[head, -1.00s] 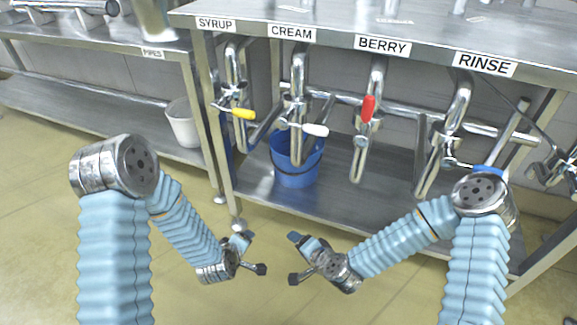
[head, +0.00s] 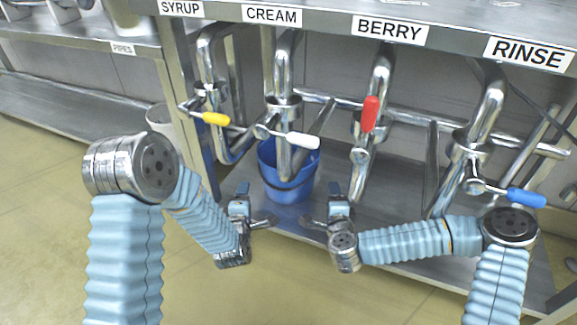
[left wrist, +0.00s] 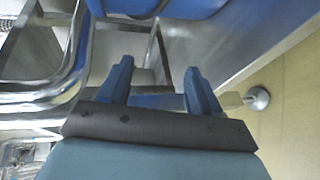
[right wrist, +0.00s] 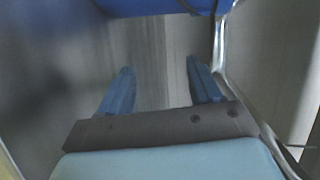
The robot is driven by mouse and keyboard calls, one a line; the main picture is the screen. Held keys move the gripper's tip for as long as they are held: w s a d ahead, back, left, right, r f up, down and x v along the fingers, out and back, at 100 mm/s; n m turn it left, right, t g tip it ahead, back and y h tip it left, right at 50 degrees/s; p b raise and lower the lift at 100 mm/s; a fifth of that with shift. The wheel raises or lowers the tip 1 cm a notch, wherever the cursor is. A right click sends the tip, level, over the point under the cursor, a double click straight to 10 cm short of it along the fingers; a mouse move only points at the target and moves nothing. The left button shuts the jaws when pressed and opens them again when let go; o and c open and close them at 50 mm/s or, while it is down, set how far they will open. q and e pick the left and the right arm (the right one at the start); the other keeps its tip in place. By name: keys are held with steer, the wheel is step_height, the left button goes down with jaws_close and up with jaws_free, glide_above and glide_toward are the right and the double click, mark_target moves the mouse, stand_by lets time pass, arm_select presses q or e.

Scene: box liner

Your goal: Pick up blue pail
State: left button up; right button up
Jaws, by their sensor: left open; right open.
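The blue pail (head: 285,182) stands upright on the lower metal shelf, below the CREAM label and partly hidden by the cream pipe and its white handle. Its dark bail shows across the front. My left gripper (head: 241,198) is open and empty, in front of the pail to its left. My right gripper (head: 338,200) is open and empty, in front of the pail to its right. The pail's side shows at the top edge of the left wrist view (left wrist: 150,8) and of the right wrist view (right wrist: 150,6), beyond the fingertips and apart from them.
Metal pipes with yellow (head: 216,119), white (head: 303,140), red (head: 370,114) and blue (head: 526,198) handles hang above the lower shelf (head: 400,190). The cream pipe (head: 283,90) comes down in front of the pail.

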arm_select(q)
steer(key=shift+r, duration=0.1)
arm_select(e)
steer(key=shift+r, duration=0.1)
arm_select(q)
steer(key=shift+w, duration=0.15)
arm_select(e)
steer(key=shift+w, duration=0.15)
arm_select(q)
steer(key=x, duration=1.3)
steer(key=shift+w, duration=0.2)
arm_select(e)
steer(key=x, duration=1.3)
steer(key=shift+w, duration=0.2)
arm_select(q)
steer(key=shift+w+d, duration=0.2)
steer(key=shift+d, duration=0.1)
arm_select(e)
steer(key=shift+w+a+f, duration=0.2)
steer(key=shift+a+f, duration=0.05)
steer(key=shift+a, duration=0.05)
arm_select(q)
steer(key=shift+d, duration=0.45)
arm_select(e)
steer(key=shift+a, duration=0.45)
arm_select(q)
steer(key=shift+d, duration=0.5)
arm_select(e)
steer(key=shift+a, duration=0.55)
